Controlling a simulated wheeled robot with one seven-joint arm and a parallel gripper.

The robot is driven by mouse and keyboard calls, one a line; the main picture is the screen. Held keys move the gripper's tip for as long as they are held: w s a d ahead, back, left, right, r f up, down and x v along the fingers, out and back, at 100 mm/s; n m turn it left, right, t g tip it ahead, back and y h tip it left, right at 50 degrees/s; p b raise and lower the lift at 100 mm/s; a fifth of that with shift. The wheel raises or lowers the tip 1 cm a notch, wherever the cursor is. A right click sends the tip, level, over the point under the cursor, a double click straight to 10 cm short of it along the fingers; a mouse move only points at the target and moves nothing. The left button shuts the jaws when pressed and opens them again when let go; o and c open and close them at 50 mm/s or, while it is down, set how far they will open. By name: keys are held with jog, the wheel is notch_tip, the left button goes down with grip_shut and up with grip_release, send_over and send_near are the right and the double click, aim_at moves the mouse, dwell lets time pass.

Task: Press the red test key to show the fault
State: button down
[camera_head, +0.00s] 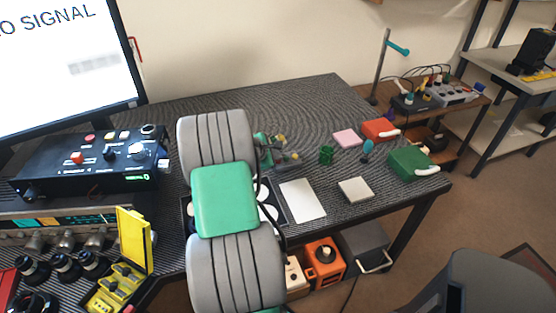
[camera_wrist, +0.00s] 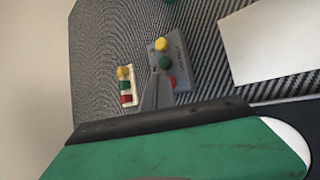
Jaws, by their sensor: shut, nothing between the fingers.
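In the wrist view a grey box (camera_wrist: 182,66) with dark lettering, too small to read, carries a yellow key (camera_wrist: 161,44), a green key (camera_wrist: 165,62) and a red key (camera_wrist: 172,80). Left of it lies a cream strip (camera_wrist: 133,83) with yellow, green and red (camera_wrist: 126,99) blocks. My gripper (camera_wrist: 156,72) is shut and empty. Its fingertips appear over the left edge of the grey box, beside the green and red keys. I cannot tell whether they touch it. In the head view my arm largely hides this spot; yellow and green parts (camera_head: 280,141) show there.
A white sheet (camera_head: 303,200) lies right of my arm. A pink pad (camera_head: 347,138), a red box (camera_head: 380,130), a green box (camera_head: 412,164) and a pale block (camera_head: 355,190) lie farther right. A monitor (camera_head: 60,60) and a control unit (camera_head: 85,165) stand left.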

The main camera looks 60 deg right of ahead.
jog(key=shift+r, duration=0.1)
jog(key=shift+r+p, duration=0.7)
notch_tip(320, 180, up, 5)
jog(key=p, duration=0.4)
dwell(0.6)
